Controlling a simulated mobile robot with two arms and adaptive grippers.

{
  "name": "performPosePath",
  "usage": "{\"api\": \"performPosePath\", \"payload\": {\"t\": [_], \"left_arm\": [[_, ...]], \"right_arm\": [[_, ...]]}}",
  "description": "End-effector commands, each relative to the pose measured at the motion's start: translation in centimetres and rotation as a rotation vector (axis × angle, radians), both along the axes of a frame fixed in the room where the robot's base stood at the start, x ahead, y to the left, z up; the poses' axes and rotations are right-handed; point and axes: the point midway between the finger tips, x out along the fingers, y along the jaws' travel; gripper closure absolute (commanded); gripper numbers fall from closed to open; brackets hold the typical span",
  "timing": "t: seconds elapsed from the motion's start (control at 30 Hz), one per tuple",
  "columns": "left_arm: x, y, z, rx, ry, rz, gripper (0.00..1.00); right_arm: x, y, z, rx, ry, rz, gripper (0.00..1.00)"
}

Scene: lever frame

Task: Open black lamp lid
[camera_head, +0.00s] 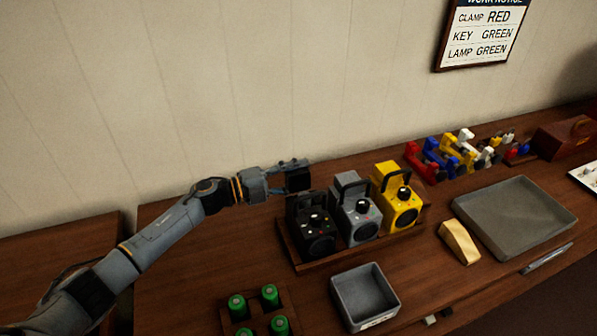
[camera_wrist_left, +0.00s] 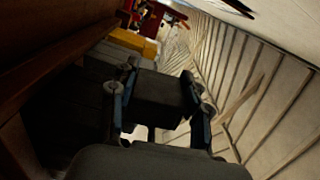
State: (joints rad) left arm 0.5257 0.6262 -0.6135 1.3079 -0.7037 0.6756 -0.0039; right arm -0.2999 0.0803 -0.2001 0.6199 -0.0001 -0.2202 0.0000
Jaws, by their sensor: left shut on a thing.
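The black lamp (camera_head: 313,236) stands upright at the left end of a wooden tray (camera_head: 296,262), with a handle and a knob on its front. My left gripper (camera_head: 292,178) is at the upper back of this lamp. It is shut on a dark block that looks like the black lamp lid (camera_head: 299,181). In the left wrist view the same dark block (camera_wrist_left: 163,96) sits between the two fingers of my left gripper (camera_wrist_left: 158,100). I cannot tell how far the lid is open. My right gripper is not in view.
A grey lamp (camera_head: 357,220) and a yellow lamp (camera_head: 400,207) stand close to the right on the same tray. A grey bin (camera_head: 365,298) and a holder with green cylinders (camera_head: 269,296) are in front. A wall (camera_head: 230,90) rises behind the bench.

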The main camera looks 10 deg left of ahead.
Motion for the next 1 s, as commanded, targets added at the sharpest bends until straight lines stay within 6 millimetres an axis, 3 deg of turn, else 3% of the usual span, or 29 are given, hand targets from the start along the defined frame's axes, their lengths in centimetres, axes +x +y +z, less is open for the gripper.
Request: {"api": "performPosePath", "payload": {"t": [0.33, 0.87, 0.9, 1.0], "left_arm": [[0.29, 0.14, -0.43, -0.074, 0.11, 0.001, 0.84], [0.28, 0.14, -0.55, -0.086, 0.128, 0.0, 0.84], [0.29, 0.16, -0.55, -0.086, 0.128, 0.0, 0.47], [0.28, 0.15, -0.55, -0.086, 0.127, 0.0, 0.29]], "right_arm": [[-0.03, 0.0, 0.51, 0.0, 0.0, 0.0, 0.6], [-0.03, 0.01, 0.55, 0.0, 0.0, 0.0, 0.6], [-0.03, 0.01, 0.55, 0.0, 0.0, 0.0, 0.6], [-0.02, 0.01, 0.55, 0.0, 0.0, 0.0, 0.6]]}}
